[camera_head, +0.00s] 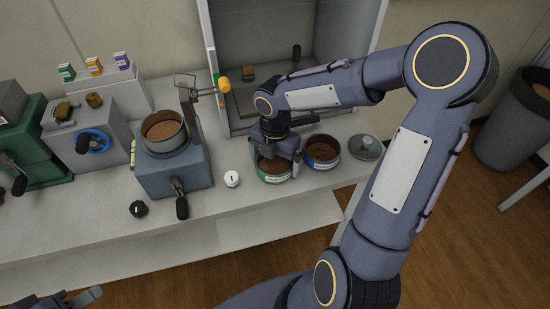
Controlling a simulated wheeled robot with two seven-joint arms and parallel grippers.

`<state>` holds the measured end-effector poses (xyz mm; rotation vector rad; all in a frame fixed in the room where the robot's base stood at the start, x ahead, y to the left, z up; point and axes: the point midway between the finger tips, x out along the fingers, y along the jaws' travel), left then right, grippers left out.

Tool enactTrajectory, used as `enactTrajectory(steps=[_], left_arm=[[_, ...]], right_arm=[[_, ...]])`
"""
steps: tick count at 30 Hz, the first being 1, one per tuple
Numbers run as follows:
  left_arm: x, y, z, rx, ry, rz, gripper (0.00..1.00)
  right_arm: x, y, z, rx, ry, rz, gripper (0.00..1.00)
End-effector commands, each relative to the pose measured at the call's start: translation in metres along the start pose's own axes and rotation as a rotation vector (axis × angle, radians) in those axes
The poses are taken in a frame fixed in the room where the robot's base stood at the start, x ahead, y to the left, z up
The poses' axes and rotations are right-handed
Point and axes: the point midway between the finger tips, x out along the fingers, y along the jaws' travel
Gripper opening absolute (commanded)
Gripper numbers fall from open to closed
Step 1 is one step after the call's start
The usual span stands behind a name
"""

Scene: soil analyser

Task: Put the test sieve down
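A round pan with a green label (273,177) and brown soil inside is at the front of the bench. It looks level and at bench height; whether its base touches the bench is unclear. My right gripper (277,152) is directly over it, with its fingers down at the rim. The fingertips are partly hidden, so I cannot tell whether they clamp it. A similar pan with a blue label (322,163) stands just to its right. Another round vessel of soil (162,132) sits on the blue-grey machine (172,173). My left gripper (70,298) shows partly at the bottom left, away from the bench objects.
A grey lid with a knob (365,147) lies right of the pans. A white knob (232,179) and a black knob (138,208) are near the front edge. An open cabinet (262,112) stands behind. Green (40,150) and grey machines (100,150) fill the left.

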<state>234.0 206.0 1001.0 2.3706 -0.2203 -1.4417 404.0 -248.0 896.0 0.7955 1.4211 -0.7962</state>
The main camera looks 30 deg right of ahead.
Motion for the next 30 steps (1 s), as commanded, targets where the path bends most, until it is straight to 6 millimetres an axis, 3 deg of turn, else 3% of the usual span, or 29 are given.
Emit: enactTrajectory(steps=[8, 21, 30], left_arm=[[-0.003, 0.001, -0.001, 0.0, 0.0, 0.0, 0.36], [-0.01, 0.004, -0.005, 0.0, 0.0, 0.0, 0.36], [-0.011, 0.005, -0.005, 0.0, 0.0, 0.0, 0.36]], right_arm=[[-0.01, 0.001, 0.0, 0.0, -0.002, 0.003, 1.0], [-0.098, 0.001, 0.0, 0.0, -0.002, 0.005, 1.0], [-0.126, -0.005, -0.004, 0.061, -0.006, 0.011, 1.0]])
